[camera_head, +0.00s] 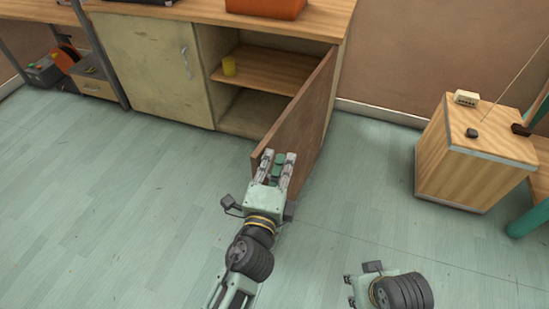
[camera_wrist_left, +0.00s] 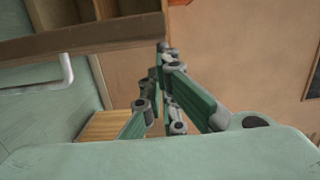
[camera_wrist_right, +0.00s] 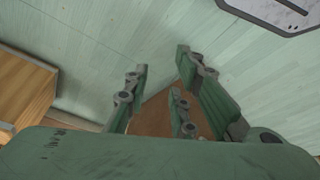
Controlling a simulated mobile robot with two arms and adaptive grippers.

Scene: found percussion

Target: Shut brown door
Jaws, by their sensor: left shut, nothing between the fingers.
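The brown door (camera_head: 303,112) of the low cabinet stands wide open in the head view, swung out over the floor. My left gripper (camera_head: 278,158) is at the door's near lower end; I cannot tell whether it touches. In the left wrist view its fingers (camera_wrist_left: 165,55) come together, empty. A brown panel with a white bar handle (camera_wrist_left: 67,75) is at the upper left there, probably the door. My right gripper (camera_head: 362,285) is low in the head view, apart from the door. In the right wrist view its fingers (camera_wrist_right: 160,75) are spread and empty.
An orange box (camera_head: 266,8) is on the worktop. A wooden block-like cabinet (camera_head: 470,160) stands at right. The floor (camera_head: 120,190) is clear.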

